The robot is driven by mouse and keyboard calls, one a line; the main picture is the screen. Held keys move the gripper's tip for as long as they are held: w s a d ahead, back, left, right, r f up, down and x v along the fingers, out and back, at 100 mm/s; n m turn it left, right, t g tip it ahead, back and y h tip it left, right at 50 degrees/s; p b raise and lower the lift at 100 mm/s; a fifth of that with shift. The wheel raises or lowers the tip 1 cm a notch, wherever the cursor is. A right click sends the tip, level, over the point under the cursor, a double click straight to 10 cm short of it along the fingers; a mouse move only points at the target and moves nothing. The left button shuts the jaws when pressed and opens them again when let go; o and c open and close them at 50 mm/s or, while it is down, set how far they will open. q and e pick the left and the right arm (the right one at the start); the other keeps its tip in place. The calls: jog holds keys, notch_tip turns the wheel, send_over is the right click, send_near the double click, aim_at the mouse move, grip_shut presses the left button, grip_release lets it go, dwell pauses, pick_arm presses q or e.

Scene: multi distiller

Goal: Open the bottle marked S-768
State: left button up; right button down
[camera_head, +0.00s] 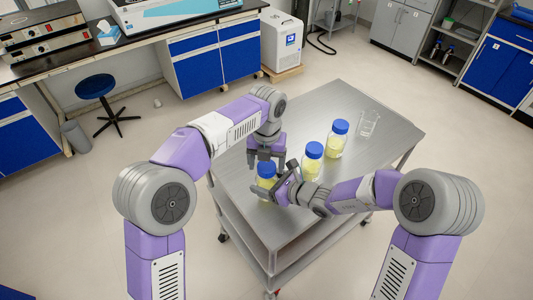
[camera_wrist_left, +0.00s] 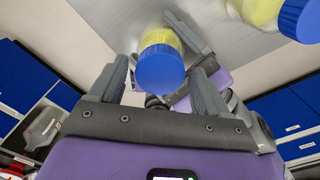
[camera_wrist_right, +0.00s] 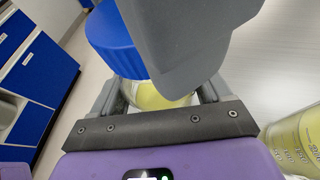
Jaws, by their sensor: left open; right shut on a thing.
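Three bottles with blue caps and yellow contents stand in a row on the grey cart (camera_head: 355,185). My right gripper (camera_head: 282,191) is shut on the body of the nearest bottle (camera_head: 266,182). This bottle's yellow body shows between the right fingers in the right wrist view (camera_wrist_right: 150,94). My left gripper (camera_head: 266,160) is above that bottle, pointing down and open, with the blue cap (camera_wrist_left: 160,68) between its fingers with gaps at the sides. A left finger covers part of the cap in the right wrist view. I cannot read S-768 on any bottle.
The middle bottle (camera_head: 312,161) stands close to the right gripper; its label shows partly in the right wrist view (camera_wrist_right: 296,142). The far bottle (camera_head: 338,139) and a clear glass beaker (camera_head: 369,122) stand behind. The cart's right part is clear.

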pick_arm(q)
jog(key=shift+f, duration=0.35)
